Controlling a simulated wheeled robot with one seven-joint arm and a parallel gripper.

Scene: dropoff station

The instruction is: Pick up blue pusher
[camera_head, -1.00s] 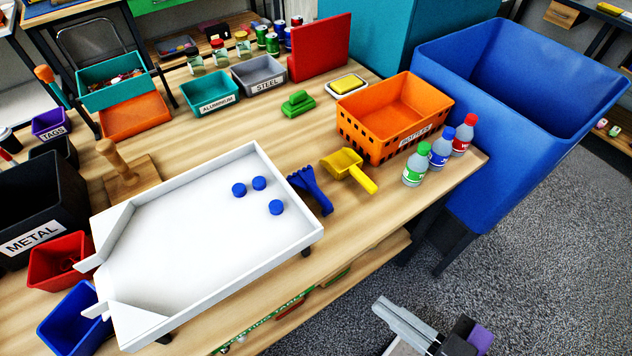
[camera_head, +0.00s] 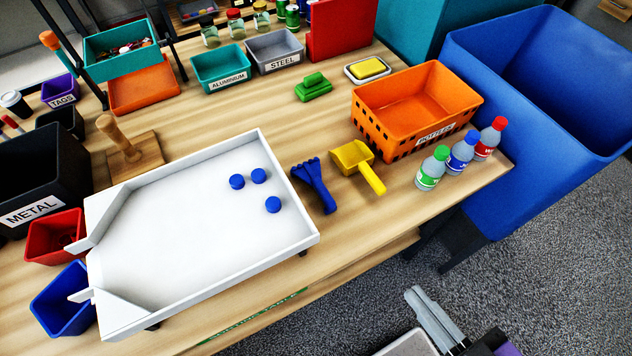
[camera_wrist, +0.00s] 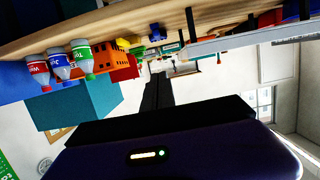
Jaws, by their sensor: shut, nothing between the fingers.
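The blue pusher (camera_head: 315,186) lies on the wooden table, just right of the white tray (camera_head: 200,290) and left of the yellow scoop (camera_head: 358,168). It has a fingered, rake-like head toward the back and a handle toward the front edge. Its blue shape also shows at the top of the wrist view (camera_wrist: 157,33). My gripper (camera_head: 415,293) is off the table's front edge, low and to the right of the pusher, apart from it. Its grey fingers are together and empty. In the wrist view, the dark fingers (camera_wrist: 159,82) show close together.
Three blue discs (camera_head: 259,176) lie in the tray. Capped bottles (camera_head: 433,168) stand at the table's right corner beside an orange crate (camera_head: 372,134). A large blue bin (camera_head: 490,185) stands at the right. Open floor (camera_head: 560,270) lies in front of the table.

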